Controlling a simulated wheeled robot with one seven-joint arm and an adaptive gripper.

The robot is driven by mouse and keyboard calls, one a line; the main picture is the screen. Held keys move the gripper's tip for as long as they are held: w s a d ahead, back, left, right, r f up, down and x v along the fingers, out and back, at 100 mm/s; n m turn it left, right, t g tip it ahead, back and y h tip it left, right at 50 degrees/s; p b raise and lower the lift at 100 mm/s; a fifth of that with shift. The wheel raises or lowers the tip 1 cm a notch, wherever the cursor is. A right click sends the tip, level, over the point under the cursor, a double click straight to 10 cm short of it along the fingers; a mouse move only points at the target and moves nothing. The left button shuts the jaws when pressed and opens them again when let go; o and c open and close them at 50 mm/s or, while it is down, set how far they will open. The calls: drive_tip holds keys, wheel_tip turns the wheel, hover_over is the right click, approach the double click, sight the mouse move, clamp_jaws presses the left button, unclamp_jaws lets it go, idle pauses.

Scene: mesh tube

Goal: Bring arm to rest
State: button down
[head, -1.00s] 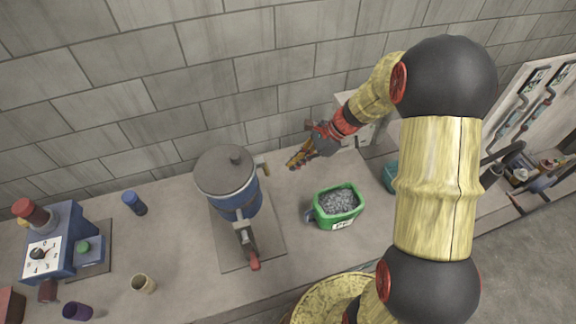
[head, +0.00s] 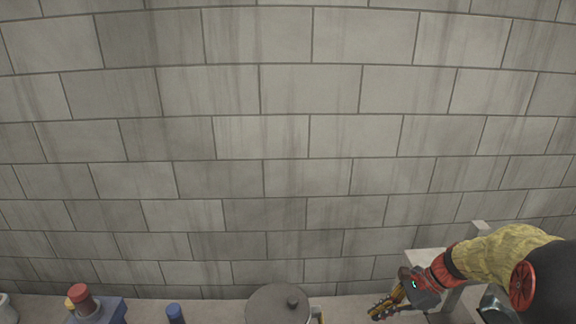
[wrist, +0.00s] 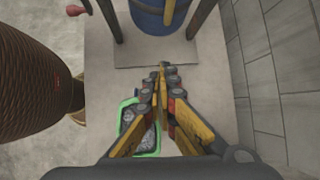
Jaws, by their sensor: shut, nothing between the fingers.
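My gripper (head: 385,308) is at the lower right in the head view, in front of the block wall and right of the grey pot lid. Its yellow fingers point left and slightly down. In the wrist view my gripper (wrist: 162,68) has its fingertips together with nothing between them.
A grey-lidded pot (head: 278,304) stands at the bottom centre; its blue body (wrist: 158,18) shows in the wrist view. A blue machine (head: 98,312) and blue cylinder (head: 175,313) stand at left.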

drive_tip(key=s+a+n+t+h+b, duration=0.2)
drive_tip(key=s+a+n+h+b, duration=0.1)
drive_tip(key=s+n+b, duration=0.6)
drive_tip(key=s+a+f+n+t+h+b, duration=0.1)
drive_tip(key=s+a+n+t+h+b, duration=0.1)
drive_tip(key=s+n+b, duration=0.7)
drive_tip(key=s+a+h, duration=0.1)
drive_tip(key=s+a, duration=0.1)
drive_tip(key=s, duration=0.1)
drive_tip(key=shift+s+a+h, duration=0.15)
drive_tip(key=shift+a+h, duration=0.2)
drive_tip(key=shift+h, duration=0.05)
